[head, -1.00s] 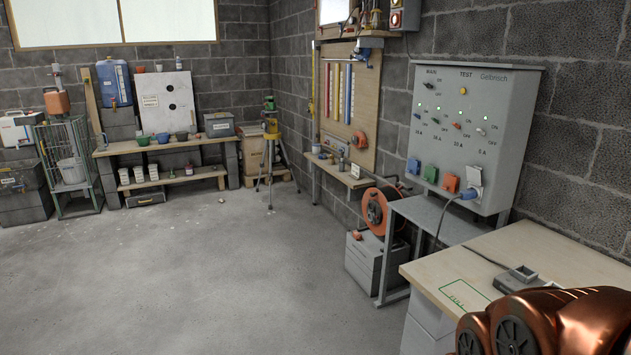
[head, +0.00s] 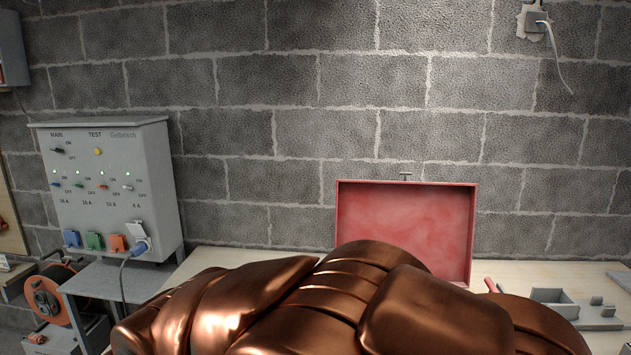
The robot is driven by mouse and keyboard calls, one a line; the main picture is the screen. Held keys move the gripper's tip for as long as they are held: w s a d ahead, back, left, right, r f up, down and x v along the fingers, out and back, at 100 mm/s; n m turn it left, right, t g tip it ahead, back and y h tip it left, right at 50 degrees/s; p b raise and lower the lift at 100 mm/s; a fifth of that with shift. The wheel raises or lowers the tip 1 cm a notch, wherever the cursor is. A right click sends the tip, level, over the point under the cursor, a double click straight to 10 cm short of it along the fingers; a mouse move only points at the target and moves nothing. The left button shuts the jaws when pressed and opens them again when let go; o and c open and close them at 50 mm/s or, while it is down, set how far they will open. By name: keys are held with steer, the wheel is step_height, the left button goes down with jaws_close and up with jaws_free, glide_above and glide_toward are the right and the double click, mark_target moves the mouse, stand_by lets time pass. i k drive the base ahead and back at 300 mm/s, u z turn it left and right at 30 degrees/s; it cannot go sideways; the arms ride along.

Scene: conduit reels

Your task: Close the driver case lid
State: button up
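The red driver case's lid (head: 405,222) stands open and upright at the back of the wooden bench (head: 220,262), near the block wall. Its inner face is towards me, and a small metal latch shows at its top edge. The lower part of the case is hidden behind my copper-coloured arm, which fills the bottom middle of the head view. My gripper is not in view, so I cannot see where it is relative to the lid.
A grey test panel (head: 108,190) stands at the left with a blue plug and cable. An orange cable reel (head: 45,300) is below it. Grey fixtures (head: 555,300) lie on the bench right of the case. A wall socket (head: 540,25) with a cable is upper right.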

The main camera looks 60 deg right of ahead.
mark_target(434, 222)
steer(key=z, duration=1.85)
steer(key=i, duration=0.45)
steer(key=u, duration=2.1)
steer(key=k, duration=0.8)
steer(key=z, duration=1.65)
